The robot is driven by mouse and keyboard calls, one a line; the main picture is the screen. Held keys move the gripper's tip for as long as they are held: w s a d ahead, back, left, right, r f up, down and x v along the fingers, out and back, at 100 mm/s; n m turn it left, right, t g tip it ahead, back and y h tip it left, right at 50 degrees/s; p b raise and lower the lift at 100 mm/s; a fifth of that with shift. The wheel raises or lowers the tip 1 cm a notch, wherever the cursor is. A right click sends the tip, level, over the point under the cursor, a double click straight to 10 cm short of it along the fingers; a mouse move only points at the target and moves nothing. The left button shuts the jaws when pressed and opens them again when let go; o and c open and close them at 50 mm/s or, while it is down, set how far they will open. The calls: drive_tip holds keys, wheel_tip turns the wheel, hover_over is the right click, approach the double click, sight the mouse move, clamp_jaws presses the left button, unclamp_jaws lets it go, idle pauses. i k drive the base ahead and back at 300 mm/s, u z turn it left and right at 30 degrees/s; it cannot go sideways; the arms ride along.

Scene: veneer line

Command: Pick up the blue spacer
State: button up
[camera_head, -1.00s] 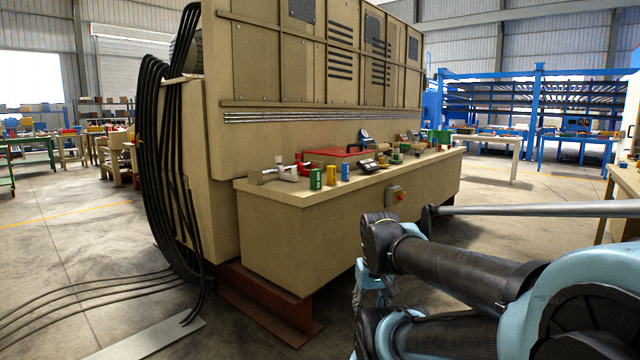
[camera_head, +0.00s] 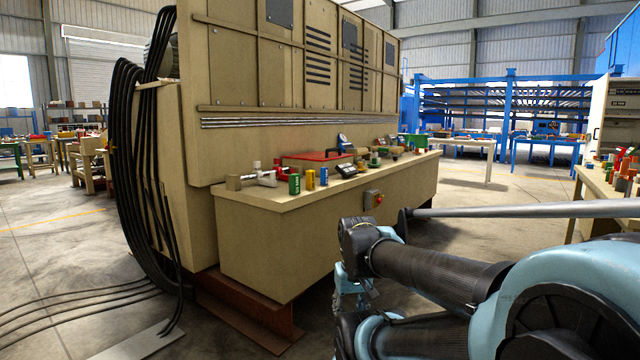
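A small blue upright piece (camera_head: 324,177), which looks like the blue spacer, stands near the front edge of the beige machine's ledge (camera_head: 262,197). A yellow piece (camera_head: 310,180) and a green can-like piece (camera_head: 295,184) stand just left of it. My arm is folded at the lower right. What looks like my gripper (camera_head: 348,287) hangs below the arm's dark joint, lower than the ledge and apart from the blue piece. It is small and partly hidden by my arm, so its fingers cannot be made out.
A white fitting (camera_head: 265,178), a red case (camera_head: 312,159) and a dark device (camera_head: 346,170) share the ledge. A red-button switch box (camera_head: 373,199) sits on the machine's front. Black cables (camera_head: 130,180) hang at left. A cluttered table (camera_head: 600,183) stands at right.

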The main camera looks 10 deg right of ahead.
sight(323, 171)
drive_tip(key=z, duration=0.3)
drive_tip(key=i, duration=0.6)
drive_tip(key=z, duration=0.45)
drive_tip(key=i, duration=1.6)
drive_tip(key=u, duration=0.5)
